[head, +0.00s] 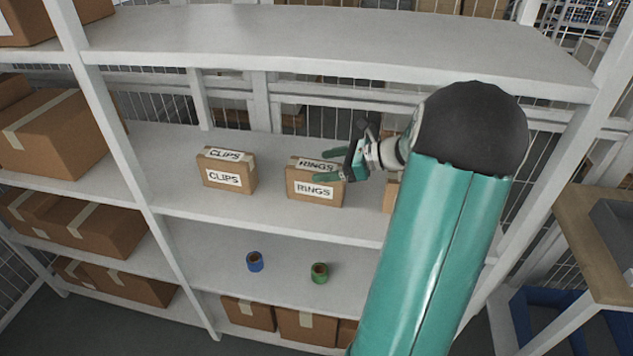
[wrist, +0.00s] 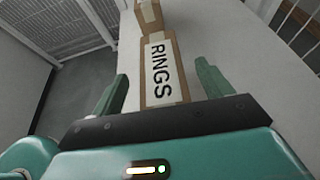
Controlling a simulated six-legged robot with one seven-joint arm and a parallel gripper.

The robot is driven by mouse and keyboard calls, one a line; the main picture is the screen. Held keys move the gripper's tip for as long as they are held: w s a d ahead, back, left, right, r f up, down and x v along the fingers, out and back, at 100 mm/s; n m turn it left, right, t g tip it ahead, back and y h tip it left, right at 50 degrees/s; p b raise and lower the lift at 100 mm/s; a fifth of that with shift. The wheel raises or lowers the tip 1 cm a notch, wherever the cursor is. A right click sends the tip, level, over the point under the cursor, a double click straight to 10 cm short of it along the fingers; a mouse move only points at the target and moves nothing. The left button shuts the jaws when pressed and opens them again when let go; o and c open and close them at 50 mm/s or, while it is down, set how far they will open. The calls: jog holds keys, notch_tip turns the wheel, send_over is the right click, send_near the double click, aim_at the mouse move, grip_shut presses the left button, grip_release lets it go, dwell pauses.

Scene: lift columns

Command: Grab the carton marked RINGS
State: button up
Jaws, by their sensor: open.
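The carton marked RINGS (head: 314,190) is a small brown box with white labels on its top and front. It stands upright on the middle shelf. My gripper (head: 328,166) is at its right end in the head view, open, with its green fingers reaching over or beside the carton. In the wrist view, the RINGS carton (wrist: 160,75) lies ahead between the two spread fingers of my gripper (wrist: 158,85), with gaps on both sides. Whether a finger touches it cannot be told.
A carton marked CLIPS (head: 226,172) stands to the left on the same shelf (head: 270,205). Another carton (head: 390,195) is partly hidden behind my arm. A blue roll (head: 255,262) and a green roll (head: 319,273) lie on the shelf below. An upper shelf (head: 330,45) hangs above.

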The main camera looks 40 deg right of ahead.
jog(key=shift+x, duration=0.85)
jog(key=c, duration=1.6)
jog(key=shift+c, duration=0.3)
jog(key=shift+r, duration=0.15)
